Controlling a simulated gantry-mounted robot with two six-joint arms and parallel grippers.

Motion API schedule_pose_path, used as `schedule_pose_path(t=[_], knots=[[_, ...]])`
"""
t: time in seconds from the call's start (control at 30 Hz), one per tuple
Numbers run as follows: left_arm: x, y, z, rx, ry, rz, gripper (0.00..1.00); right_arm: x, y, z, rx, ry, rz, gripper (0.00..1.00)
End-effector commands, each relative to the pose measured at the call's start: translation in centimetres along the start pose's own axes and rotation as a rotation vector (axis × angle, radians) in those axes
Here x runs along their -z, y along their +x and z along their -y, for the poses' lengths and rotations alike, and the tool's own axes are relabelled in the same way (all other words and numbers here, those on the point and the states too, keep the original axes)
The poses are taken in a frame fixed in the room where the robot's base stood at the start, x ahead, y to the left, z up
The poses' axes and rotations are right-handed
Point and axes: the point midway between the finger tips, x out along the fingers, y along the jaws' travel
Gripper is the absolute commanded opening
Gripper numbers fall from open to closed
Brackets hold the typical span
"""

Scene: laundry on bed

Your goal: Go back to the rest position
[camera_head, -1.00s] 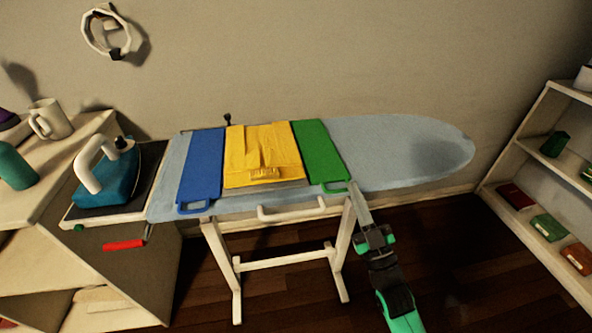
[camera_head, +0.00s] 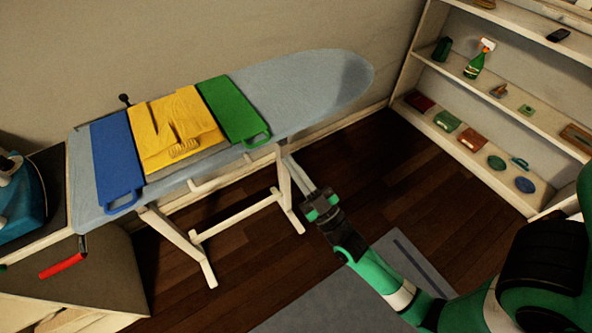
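My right gripper (camera_head: 296,170) is in front of the ironing board's front edge, below and right of the green panel's handle. It appears apart from the handle, and its finger gap is too small to read. My green and black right arm comes in from the lower right. My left gripper is out of view. On the ironing board (camera_head: 310,85) lies a folding board with a blue panel (camera_head: 115,165), a covered middle panel and a green panel (camera_head: 233,108). A folded yellow garment (camera_head: 170,125) lies on the middle panel.
A teal iron (camera_head: 20,200) is at the left edge. A red handle (camera_head: 62,266) juts out below it. A white shelf (camera_head: 470,150) with small items stands at right. A grey rug (camera_head: 340,300) lies on the dark wood floor.

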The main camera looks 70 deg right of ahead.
Motion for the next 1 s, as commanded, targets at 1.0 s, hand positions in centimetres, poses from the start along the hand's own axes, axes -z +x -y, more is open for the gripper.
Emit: schedule_pose_path(t=[1.0], knots=[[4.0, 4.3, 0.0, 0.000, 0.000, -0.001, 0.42, 21.8, 13.2, 1.2, -0.041, 0.141, -0.461, 0.00]])
